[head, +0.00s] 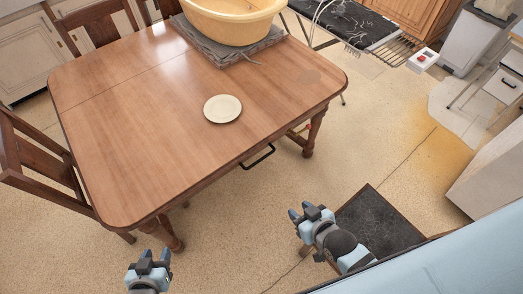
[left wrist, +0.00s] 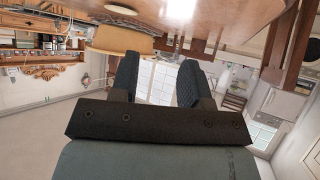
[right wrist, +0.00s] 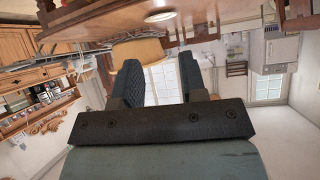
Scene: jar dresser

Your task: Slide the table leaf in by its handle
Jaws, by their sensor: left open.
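The brown wooden table (head: 150,120) fills the upper left of the head view, with a seam across its top towards the far left side. A dark bar handle (head: 258,157) sticks out under the table's near right edge. My left gripper (head: 150,257) is open and empty, in front of the table's near corner, left of and apart from the handle. My right gripper (head: 307,211) is open and empty, lower right of the handle and apart from it. In the left wrist view (left wrist: 157,75) and the right wrist view (right wrist: 161,75) nothing lies between the fingers.
A cream plate (head: 222,109) lies on the tabletop. A yellow basin (head: 232,20) stands on a grey folded cloth (head: 215,47) at the back. Wooden chairs (head: 40,165) stand at the left and back.

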